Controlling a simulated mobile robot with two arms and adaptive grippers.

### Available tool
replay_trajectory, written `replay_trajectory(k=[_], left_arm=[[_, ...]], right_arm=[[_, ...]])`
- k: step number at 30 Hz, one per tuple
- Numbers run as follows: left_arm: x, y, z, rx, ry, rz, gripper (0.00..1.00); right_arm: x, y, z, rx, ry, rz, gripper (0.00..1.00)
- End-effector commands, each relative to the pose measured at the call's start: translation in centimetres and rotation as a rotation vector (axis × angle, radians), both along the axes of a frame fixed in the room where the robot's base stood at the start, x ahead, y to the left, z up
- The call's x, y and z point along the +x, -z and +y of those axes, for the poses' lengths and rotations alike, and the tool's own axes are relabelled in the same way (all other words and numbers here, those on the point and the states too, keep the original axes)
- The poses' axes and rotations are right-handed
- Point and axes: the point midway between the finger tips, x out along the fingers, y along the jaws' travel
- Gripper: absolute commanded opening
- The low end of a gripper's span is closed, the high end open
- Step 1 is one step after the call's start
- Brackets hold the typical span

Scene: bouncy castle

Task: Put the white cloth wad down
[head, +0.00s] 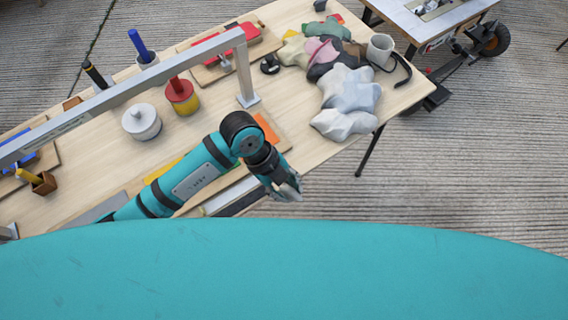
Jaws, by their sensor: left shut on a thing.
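My left gripper (287,187) hangs at the table's front edge, pointing down and to the right. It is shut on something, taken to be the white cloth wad. Only a small pale grey patch shows at the fingertips, so I cannot make out its shape or tell it from the fingers. A pale bluish-white cloth wad (350,88) and a whitish one (343,123) lie on the table's right end, apart from the gripper. My right gripper is not in view.
The wooden table (215,117) also holds pink (320,50) and green (326,29) wads, a grey-white mug (380,48), a white lidded pot (141,121) and a red-yellow pot (182,96). A metal frame (245,75) rises over it. Bare wood lies around the frame's foot.

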Motion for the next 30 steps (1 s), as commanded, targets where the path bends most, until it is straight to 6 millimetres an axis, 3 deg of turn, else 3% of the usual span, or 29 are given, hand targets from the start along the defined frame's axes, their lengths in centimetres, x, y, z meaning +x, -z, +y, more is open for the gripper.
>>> replay_trajectory(k=[3, 9, 14, 21, 27, 28, 30], left_arm=[[3.3, 0.1, 0.4, 0.001, -0.002, 0.0, 0.04], [6.6, 0.5, 0.8, -0.001, 0.0, 0.001, 0.04], [7.2, 1.1, 0.9, -0.001, 0.002, 0.003, 0.04], [7.2, 4.0, 0.9, -0.001, 0.003, 0.003, 0.04], [7.2, 4.2, 1.0, 0.0, 0.003, 0.0, 0.04], [7.2, 4.2, 1.0, 0.0, 0.003, 0.0, 0.3], [7.2, 4.2, 1.0, 0.0, 0.003, 0.0, 0.39]], right_arm=[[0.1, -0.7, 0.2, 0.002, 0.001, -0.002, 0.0], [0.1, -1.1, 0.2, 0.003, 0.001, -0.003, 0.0], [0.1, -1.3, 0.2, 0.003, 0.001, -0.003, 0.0], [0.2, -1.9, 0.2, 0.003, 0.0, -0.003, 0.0], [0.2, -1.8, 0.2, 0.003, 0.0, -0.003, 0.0], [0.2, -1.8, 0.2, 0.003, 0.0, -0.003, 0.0], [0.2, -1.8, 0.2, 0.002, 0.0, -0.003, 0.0]])
